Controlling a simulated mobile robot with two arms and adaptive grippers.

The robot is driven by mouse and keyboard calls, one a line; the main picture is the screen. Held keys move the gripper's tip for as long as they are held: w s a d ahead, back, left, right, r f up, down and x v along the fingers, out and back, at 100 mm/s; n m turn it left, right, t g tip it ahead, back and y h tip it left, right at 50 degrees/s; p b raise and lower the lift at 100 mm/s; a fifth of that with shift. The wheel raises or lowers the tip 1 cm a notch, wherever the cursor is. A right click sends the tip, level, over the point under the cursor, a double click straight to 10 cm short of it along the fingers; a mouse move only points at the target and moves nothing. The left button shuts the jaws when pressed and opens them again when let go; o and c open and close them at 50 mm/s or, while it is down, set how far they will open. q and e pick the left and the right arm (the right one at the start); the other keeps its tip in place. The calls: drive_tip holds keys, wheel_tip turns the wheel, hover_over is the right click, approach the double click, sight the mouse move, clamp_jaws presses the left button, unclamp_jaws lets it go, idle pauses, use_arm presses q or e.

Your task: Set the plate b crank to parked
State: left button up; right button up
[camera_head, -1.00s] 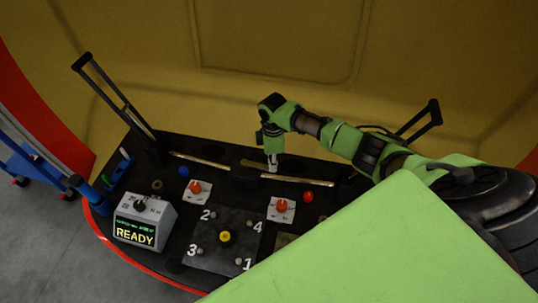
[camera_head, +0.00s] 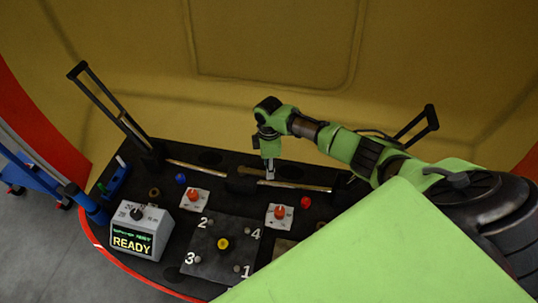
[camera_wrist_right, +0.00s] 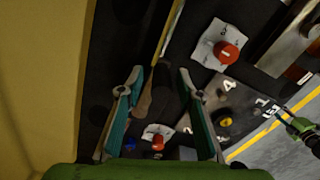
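Two orange-red cranks stand on white plates on the dark table: a left one (camera_head: 194,196) and a right one (camera_head: 279,212). The plate lettering is too small to read, so I cannot tell which is plate b. My right gripper (camera_head: 269,176) hangs behind the right crank, over the brass-coloured rods. In the wrist view its fingers (camera_wrist_right: 158,85) are open with nothing held between them. There the right crank (camera_wrist_right: 228,53) is at upper right, and the left crank (camera_wrist_right: 158,144) is low between the fingers.
A grey console (camera_head: 138,230) reading READY stands at the left. A dark plate (camera_head: 235,265) numbered 1 to 4 has a yellow knob (camera_head: 222,244). Brass-coloured rods (camera_head: 197,168) lie along the back. Blue (camera_head: 181,179) and red (camera_head: 306,202) knobs sit near the white plates. A yellow wall (camera_head: 270,40) rises behind.

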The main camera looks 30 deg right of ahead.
wheel_tip(320, 180, up, 11)
drive_tip(key=shift+w, duration=0.1)
idle(0.7)
